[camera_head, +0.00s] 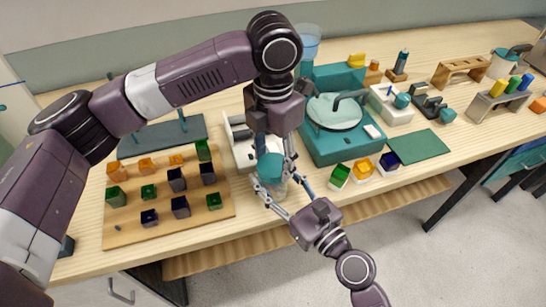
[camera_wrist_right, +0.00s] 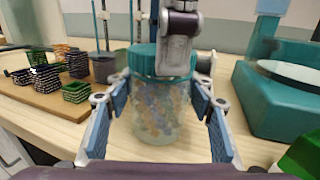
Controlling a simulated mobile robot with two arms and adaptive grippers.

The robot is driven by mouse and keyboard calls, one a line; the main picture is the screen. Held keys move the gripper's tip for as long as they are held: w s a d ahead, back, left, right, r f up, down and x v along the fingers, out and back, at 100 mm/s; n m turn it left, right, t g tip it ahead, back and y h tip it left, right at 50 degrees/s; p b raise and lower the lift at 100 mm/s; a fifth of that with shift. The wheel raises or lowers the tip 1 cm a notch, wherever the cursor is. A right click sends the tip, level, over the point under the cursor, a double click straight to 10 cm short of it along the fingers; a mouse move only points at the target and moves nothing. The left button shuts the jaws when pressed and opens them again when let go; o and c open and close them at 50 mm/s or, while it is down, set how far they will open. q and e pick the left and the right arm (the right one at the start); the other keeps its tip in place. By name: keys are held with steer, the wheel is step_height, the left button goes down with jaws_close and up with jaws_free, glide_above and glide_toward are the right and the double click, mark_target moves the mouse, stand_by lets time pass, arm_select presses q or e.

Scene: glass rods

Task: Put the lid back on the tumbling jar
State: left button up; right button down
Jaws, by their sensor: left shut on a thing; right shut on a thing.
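The tumbling jar (camera_head: 272,189) is a clear jar, upright near the front edge of the table. In the right wrist view the jar (camera_wrist_right: 158,108) shows small coloured pieces inside. The teal lid (camera_head: 269,167) is at the jar's mouth; the lid also shows in the right wrist view (camera_wrist_right: 146,61), level, with no clear gap below it. I cannot tell if it is fully seated. My left gripper (camera_head: 272,152) comes from above and is shut on the lid. My right gripper (camera_head: 282,182) reaches from the front right and is shut on the jar, one finger on each side.
A teal machine with a round plate (camera_head: 338,148) stands close to the right. Small green, orange and blue blocks (camera_head: 362,168) and a green mat (camera_head: 414,146) lie further right.

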arm_select(q)
steer(key=m, duration=0.3)
steer(key=o, duration=0.8)
steer(key=shift+o, duration=0.2)
step_height(320, 180, up, 12)
arm_select(e)
steer(key=c, duration=0.8)
jaws_free()
steer(key=shift+s, duration=0.15)
